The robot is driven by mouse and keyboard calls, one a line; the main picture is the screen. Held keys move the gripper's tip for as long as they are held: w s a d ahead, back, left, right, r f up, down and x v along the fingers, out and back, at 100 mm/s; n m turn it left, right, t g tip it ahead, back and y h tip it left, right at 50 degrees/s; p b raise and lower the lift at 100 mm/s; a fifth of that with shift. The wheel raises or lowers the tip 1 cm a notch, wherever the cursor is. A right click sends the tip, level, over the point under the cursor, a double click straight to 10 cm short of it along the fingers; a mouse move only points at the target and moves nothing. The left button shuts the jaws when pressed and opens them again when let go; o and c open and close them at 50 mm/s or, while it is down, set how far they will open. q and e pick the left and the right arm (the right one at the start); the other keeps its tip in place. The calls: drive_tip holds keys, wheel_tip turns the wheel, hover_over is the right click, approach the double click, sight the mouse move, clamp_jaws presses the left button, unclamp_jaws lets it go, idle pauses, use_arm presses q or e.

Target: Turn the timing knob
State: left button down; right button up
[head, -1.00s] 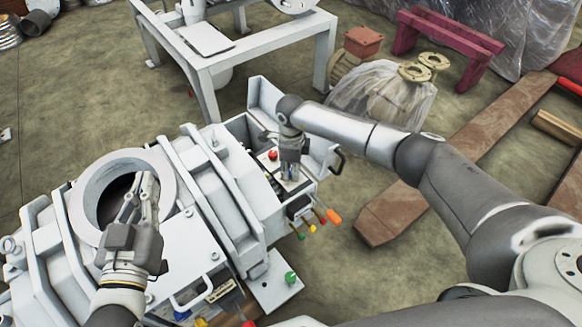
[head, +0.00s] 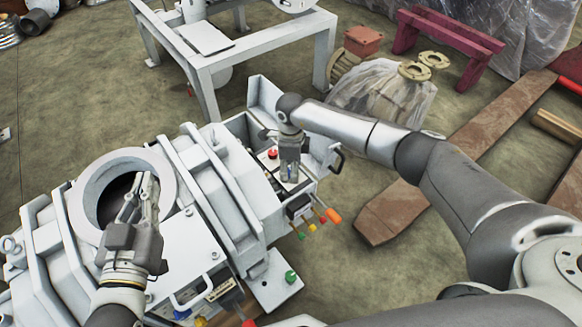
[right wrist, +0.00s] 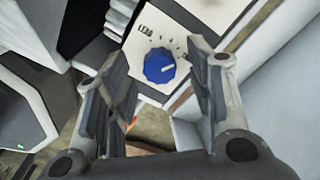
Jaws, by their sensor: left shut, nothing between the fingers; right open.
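The timing knob (right wrist: 160,66) is blue with a white pointer line, on a pale panel (right wrist: 208,15) with printed marks, in the right wrist view. The pointer points right and slightly up in that view. My right gripper (right wrist: 160,85) is open, its two fingers to either side of the knob in the picture; I cannot tell whether they touch it. In the head view my right gripper (head: 289,172) hangs over the open control box and hides the knob. My left gripper (head: 138,205) is shut and empty, over the round opening of the machine.
A red button (head: 272,154) sits beside my right gripper. The box's raised lid (head: 265,95) and side wall stand close around it. Coloured levers (head: 333,216) stick out at the front. A white metal table (head: 262,47) stands behind on open floor.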

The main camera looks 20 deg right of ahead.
wheel_tip(320, 180, up, 12)
idle(0.4)
drive_tip(key=shift+s+f, duration=0.1)
drive_tip(key=shift+f, duration=0.1)
